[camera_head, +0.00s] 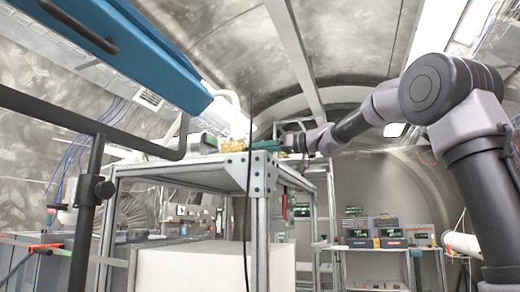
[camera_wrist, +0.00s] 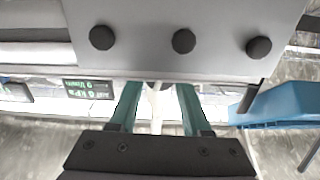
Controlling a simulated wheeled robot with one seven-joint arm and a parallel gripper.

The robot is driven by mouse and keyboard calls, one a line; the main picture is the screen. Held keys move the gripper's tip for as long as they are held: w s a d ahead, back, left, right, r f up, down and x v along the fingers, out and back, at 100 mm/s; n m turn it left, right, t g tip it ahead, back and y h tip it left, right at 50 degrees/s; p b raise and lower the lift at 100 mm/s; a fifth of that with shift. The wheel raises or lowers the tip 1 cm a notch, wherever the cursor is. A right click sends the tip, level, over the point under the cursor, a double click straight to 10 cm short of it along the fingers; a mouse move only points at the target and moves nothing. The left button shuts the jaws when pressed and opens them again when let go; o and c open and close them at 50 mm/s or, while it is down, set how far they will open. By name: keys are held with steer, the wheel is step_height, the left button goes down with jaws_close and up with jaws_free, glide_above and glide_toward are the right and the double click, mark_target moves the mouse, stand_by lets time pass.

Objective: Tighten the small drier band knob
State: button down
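My gripper (camera_head: 266,145) is at the top of the metal frame in the head view, its teal fingers pointing left close to small brass-coloured parts (camera_head: 233,146). In the wrist view my gripper (camera_wrist: 157,90) has its two teal fingers apart. A small pale grey piece (camera_wrist: 158,85) shows between or behind the fingertips; contact cannot be told. I cannot say for certain which part is the small drier band knob. The wrist view also shows a grey plate (camera_wrist: 215,62) with three dark round heads just above the fingertips.
The metal frame (camera_head: 263,200) stands in front of me with a thin black cable hanging over it. A long blue beam (camera_head: 140,55) crosses the upper left. A black stand (camera_head: 85,215) is at the left. Benches with instruments (camera_head: 375,240) stand at the back right.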

steer(key=m, duration=0.4)
steer(key=shift+m, duration=0.4)
steer(key=shift+c, duration=1.8)
jaws_free()
steer(key=n, duration=0.4)
steer(key=v, duration=1.1)
steer(key=s+d+f+m+h, duration=0.3)
steer(key=s+f+m+h, duration=0.1)
steer(key=f, duration=0.6)
steer(key=s+d+f+m+h, duration=0.3)
steer(key=s+f+m+h, duration=0.2)
steer(key=s+f, duration=0.3)
step_height(320, 180, down, 2)
steer(key=shift+s+d+f+m, duration=0.15)
steer(key=shift+s+d+m, duration=0.1)
steer(key=shift+s+m, duration=0.2)
